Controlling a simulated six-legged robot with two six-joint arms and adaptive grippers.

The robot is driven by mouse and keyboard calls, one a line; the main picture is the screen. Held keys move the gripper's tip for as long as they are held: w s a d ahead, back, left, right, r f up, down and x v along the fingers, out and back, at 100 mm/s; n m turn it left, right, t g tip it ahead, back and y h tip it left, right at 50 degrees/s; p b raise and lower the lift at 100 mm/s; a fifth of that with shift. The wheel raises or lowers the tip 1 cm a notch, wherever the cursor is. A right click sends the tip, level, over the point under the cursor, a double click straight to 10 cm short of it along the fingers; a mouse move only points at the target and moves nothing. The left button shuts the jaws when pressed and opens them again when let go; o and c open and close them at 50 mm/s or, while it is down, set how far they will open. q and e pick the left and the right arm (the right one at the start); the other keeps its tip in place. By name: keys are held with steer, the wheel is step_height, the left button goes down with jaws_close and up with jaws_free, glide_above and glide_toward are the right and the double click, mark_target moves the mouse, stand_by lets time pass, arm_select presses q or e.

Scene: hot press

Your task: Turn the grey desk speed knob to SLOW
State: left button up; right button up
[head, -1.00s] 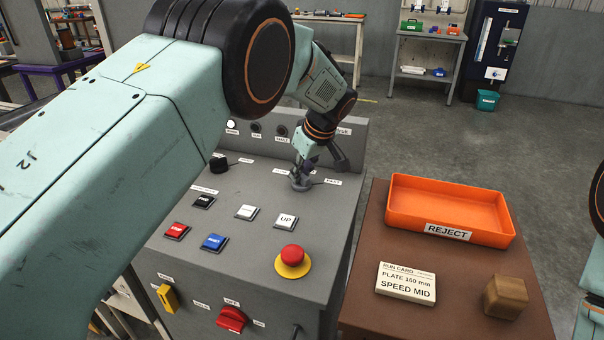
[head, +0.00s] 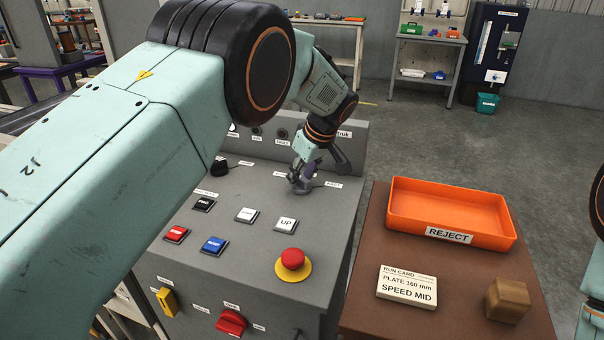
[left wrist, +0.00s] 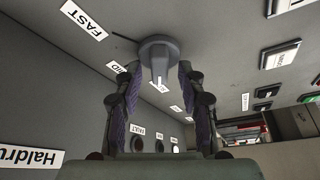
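The grey speed knob (head: 300,186) is on the sloped top of the grey desk (head: 262,185), below my left gripper (head: 303,173). In the left wrist view the round knob (left wrist: 158,50) has a raised ridge pointing down the picture. My left gripper (left wrist: 158,76) is open there, one finger on each side of the ridge, with gaps visible. The FAST label (left wrist: 82,19) lies left of the knob. A partly hidden label (left wrist: 115,67) ending in "ID" and another (left wrist: 161,86), unreadable, lie lower. My right gripper is out of view.
A black knob (head: 219,167), several push buttons including UP (head: 286,224), and a red emergency stop (head: 292,259) share the desk. On the brown side table are an orange REJECT tray (head: 450,237), a run card (head: 407,287) reading SPEED MID, and a wooden block (head: 507,299).

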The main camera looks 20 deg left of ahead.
arm_select(q)
steer(key=shift+r, duration=0.1)
steer(key=v, duration=1.2)
steer(key=shift+s, duration=0.15)
